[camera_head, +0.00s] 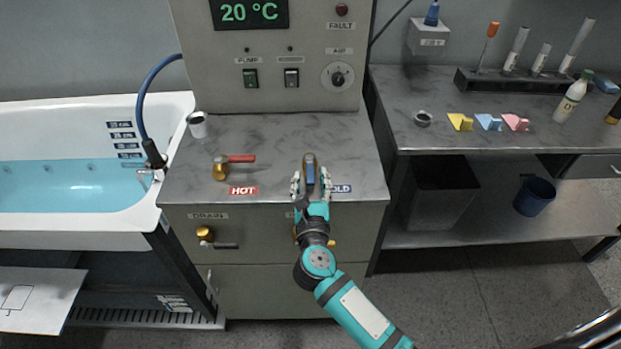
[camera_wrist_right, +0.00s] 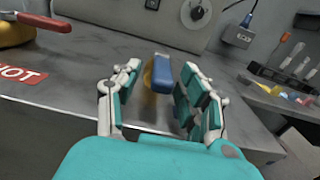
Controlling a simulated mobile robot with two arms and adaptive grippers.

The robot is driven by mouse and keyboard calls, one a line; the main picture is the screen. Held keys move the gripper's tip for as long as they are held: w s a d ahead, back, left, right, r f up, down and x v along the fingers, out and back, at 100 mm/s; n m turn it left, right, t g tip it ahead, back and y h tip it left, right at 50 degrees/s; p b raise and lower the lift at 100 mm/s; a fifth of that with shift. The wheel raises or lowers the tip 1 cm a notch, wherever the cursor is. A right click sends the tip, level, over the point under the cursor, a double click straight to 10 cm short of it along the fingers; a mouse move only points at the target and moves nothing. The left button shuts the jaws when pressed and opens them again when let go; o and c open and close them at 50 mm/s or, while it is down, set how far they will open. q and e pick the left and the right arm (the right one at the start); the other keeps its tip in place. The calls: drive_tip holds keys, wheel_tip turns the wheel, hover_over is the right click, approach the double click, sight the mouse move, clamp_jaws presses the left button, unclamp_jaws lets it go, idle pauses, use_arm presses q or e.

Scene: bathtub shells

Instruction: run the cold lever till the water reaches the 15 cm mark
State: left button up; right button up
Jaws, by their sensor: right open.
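The cold lever (camera_head: 311,174) is a blue handle on a brass valve behind the COLD label, pointing towards me. My right gripper (camera_head: 311,190) is open, with its fingers on either side of the blue handle. In the wrist view the cold lever (camera_wrist_right: 162,72) stands between the spread fingers, with a gap visible on each side. The water (camera_head: 70,185) in the white tub (camera_head: 100,222) is light blue. Its surface lies around the lowest of the level marks (camera_head: 125,140), whose numbers are too small to read surely. My left gripper is not in view.
The red hot lever (camera_head: 240,158) points right on the same counter. A white cup (camera_head: 197,125) stands at the counter's left edge. A blue hose (camera_head: 145,95) runs down to the tub rim. The panel display (camera_head: 248,12) reads 20 °C. A side bench (camera_head: 400,95) stands to the right.

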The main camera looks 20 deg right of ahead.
clamp_jaws()
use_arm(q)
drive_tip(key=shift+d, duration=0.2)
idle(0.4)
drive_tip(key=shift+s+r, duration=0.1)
use_arm(e)
drive_tip(key=shift+d, duration=0.1)
